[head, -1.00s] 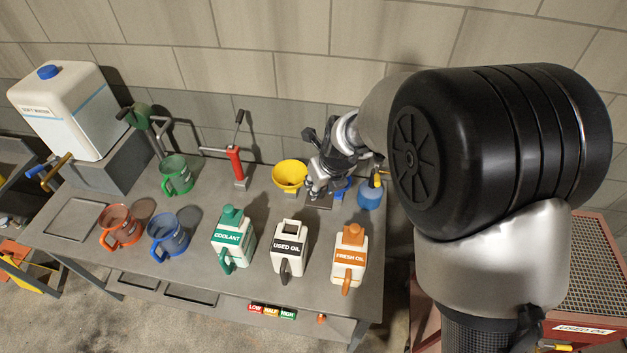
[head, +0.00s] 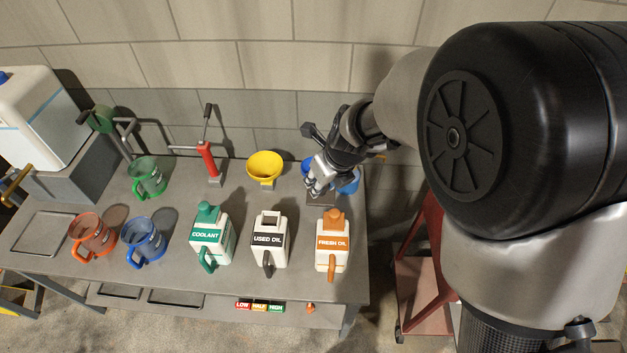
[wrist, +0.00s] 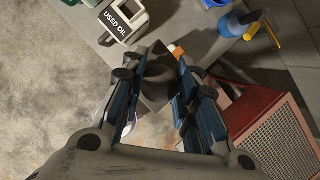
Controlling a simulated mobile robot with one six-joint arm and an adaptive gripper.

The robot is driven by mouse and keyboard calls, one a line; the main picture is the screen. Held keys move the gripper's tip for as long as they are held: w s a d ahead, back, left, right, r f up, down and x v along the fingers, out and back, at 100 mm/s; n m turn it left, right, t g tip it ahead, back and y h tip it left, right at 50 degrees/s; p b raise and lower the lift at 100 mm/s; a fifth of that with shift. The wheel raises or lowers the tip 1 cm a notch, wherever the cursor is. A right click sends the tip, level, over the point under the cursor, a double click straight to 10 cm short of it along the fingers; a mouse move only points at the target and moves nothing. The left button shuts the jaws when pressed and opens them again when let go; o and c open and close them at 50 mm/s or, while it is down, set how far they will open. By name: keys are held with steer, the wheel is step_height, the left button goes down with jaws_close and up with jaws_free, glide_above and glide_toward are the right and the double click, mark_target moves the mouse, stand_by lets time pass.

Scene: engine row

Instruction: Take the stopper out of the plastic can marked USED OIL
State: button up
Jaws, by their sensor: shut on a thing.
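The white can marked USED OIL (head: 267,239) stands upright on the bench between the COOLANT and FRESH OIL cans. Its top shows an open, dark mouth with no stopper in it. The can also shows at the top of the wrist view (wrist: 122,22). My gripper (head: 318,188) is above the bench, behind and to the right of this can, apart from it. In the wrist view my gripper (wrist: 158,78) is shut on a dark grey block, which looks like the stopper (wrist: 156,68); the fingers hide part of it. The stopper also shows below the fingers in the head view (head: 320,199).
The COOLANT can (head: 211,240) and FRESH OIL can (head: 332,245) flank the open can. A yellow funnel (head: 265,166) and a blue bottle (head: 348,182) stand near my gripper. A red cart (wrist: 270,130) is beside the bench. Mugs stand at the left.

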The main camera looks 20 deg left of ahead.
steer(key=shift+s+d+b, duration=1.15)
steer(key=shift+d+b, duration=4)
steer(key=shift+d, duration=3.2)
steer(key=shift+f+b, duration=15.3)
steer(key=shift+f, duration=5.7)
